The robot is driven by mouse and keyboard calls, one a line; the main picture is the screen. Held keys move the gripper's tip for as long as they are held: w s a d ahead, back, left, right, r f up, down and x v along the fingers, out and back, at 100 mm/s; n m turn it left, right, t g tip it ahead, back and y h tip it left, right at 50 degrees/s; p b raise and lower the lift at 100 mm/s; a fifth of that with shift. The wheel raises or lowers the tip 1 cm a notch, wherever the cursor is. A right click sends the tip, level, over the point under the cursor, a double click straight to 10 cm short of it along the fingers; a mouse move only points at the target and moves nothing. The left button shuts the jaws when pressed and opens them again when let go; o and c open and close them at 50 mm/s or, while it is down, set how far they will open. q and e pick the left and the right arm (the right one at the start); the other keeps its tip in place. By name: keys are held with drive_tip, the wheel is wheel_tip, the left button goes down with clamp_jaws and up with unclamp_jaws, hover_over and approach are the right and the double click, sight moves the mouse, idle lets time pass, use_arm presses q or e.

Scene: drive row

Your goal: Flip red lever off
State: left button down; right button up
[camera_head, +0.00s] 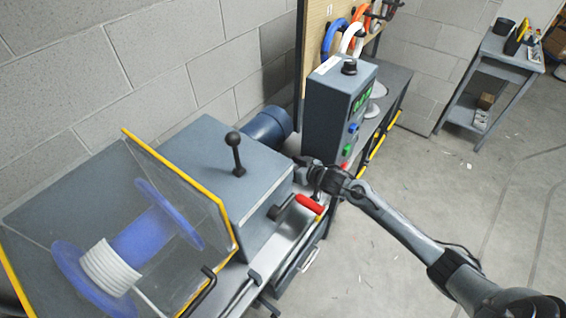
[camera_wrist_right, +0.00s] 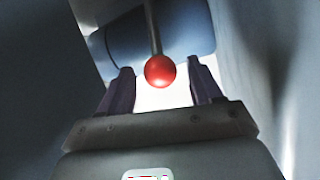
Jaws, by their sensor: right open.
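A red ball knob (camera_wrist_right: 160,71) on a thin metal rod shows in the right wrist view, between and slightly beyond my fingertips. My right gripper (camera_wrist_right: 162,88) is open, with a finger on either side of the knob and gaps to both. In the head view my right gripper (camera_head: 300,167) is beside the right face of the grey machine housing (camera_head: 215,165). I cannot make out the ball knob there; the gripper seems to hide it. My left gripper is not in view.
A control box (camera_head: 327,110) with buttons stands just behind my right wrist. A blue motor cylinder (camera_head: 268,127) is behind the housing. A black-knobbed lever (camera_head: 234,148) stands on top. A clear guard (camera_head: 180,215) covers the spool at left. The floor at right is open.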

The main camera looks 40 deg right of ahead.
drive_tip(key=shift+x, duration=2.1)
drive_tip(key=shift+a, duration=0.1)
clamp_jaws()
